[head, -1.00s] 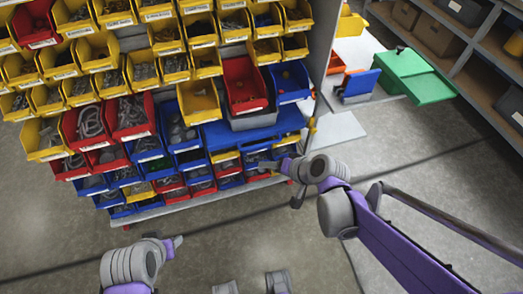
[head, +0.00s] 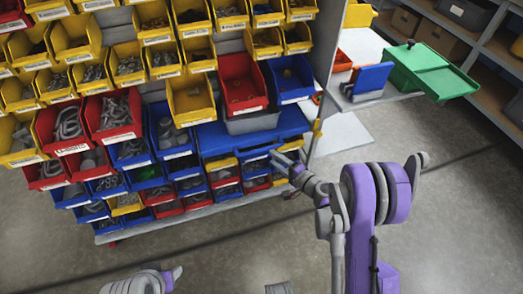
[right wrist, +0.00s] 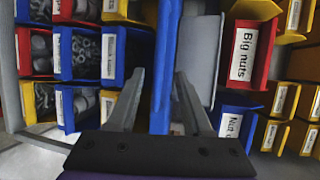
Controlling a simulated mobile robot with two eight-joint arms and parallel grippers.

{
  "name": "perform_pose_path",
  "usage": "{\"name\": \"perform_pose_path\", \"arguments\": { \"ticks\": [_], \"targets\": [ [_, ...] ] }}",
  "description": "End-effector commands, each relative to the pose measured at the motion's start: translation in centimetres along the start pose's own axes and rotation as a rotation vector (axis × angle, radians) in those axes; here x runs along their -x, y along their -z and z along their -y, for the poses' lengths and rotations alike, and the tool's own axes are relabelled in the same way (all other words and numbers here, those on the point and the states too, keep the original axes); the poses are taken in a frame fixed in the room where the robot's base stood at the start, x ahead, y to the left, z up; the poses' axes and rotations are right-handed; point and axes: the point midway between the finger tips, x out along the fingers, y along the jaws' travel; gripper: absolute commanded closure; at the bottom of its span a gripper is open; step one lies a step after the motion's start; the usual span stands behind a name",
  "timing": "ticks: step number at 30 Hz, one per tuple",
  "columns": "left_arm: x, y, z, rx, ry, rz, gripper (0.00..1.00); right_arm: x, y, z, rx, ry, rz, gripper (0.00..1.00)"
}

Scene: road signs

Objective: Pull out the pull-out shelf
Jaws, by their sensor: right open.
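The pull-out shelf (head: 226,136) is a blue slab in the bin rack, with a grey bin on it. In the right wrist view its blue edge (right wrist: 163,75) runs upright between my fingers. My right gripper (head: 283,160) is open at the right part of the shelf's front. In the right wrist view, its two fingers (right wrist: 160,80) stand on either side of the blue edge, apart from each other; I cannot tell whether they touch it. My left gripper (head: 172,277) is low in the head view, away from the rack; its jaws are too small to judge.
Yellow bins (head: 135,65) fill the upper rack. A red bin (head: 240,85) and a blue bin (head: 291,80) sit above the shelf, with several small bins (head: 222,172) below. A table with a green box (head: 425,70) stands right. The floor (head: 450,220) in front is clear.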

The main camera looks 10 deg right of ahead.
Motion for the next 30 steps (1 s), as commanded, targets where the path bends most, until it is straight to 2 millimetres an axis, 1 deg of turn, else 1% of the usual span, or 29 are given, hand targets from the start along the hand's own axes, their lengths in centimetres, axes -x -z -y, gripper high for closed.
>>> {"name": "perform_pose_path", "arguments": {
  "ticks": [1,6,9,12,16,24,25,29,30],
  "targets": [
    [-0.2,-0.1,0.0,0.0,0.0,0.001,0.5,-1.1,-0.1,-0.1,0.0,0.0,0.005,0.5],
    [-0.5,-0.1,0.0,0.0,0.0,0.002,0.5,-4.4,-0.1,-0.1,0.0,-0.001,0.004,0.5],
    [-0.7,-0.2,0.0,0.0,0.0,0.002,0.5,-6.0,-0.1,-0.1,0.0,-0.001,0.004,0.5],
    [-0.8,-0.2,0.0,0.0,0.0,0.003,0.5,-7.1,-0.1,-0.1,0.001,-0.001,0.002,0.5],
    [-0.9,-0.3,0.0,0.0,0.0,0.003,0.5,-7.9,-0.1,0.0,0.001,-0.001,0.002,0.5],
    [-0.9,-0.3,0.0,0.0,0.0,0.003,0.5,-8.0,-0.1,0.0,0.001,-0.001,0.002,0.5],
    [-0.9,-0.3,0.0,0.0,0.0,0.003,0.5,-8.0,-0.1,0.0,0.001,-0.001,0.002,0.52],
    [-0.9,-0.3,0.0,0.0,0.0,0.003,0.5,-8.0,-0.1,0.0,0.001,-0.001,0.001,0.76],
    [-0.9,-0.3,0.0,0.0,0.0,0.003,0.5,-8.0,-0.1,0.0,0.001,-0.001,0.001,0.83]
  ]
}}
